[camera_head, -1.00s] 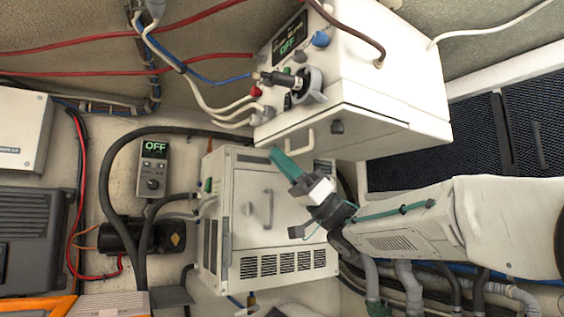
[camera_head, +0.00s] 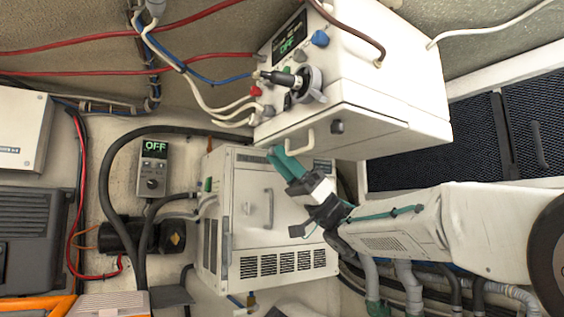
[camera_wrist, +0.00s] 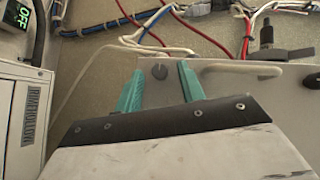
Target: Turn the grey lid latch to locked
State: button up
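The grey latch (camera_head: 337,127) is a small dark grey knob on the lid of the white box, beside a white bar handle (camera_head: 306,141). In the wrist view my gripper (camera_wrist: 158,80) is also open. The distance from fingertips to latch is hard to judge, and no contact shows.
The white box (camera_head: 400,115) carries a black rotary handle (camera_head: 285,79), a blue knob (camera_head: 320,38) and cables. A second white vented cabinet (camera_head: 275,235) stands below, behind my gripper. A small controller (camera_head: 153,168) reads OFF. Hoses and cables run along the walls.

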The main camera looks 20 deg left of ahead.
jog(key=v, duration=0.7)
jog(key=shift+d+f, duration=0.2)
jog(key=shift+f, duration=0.1)
jog(key=shift+w, duration=0.2)
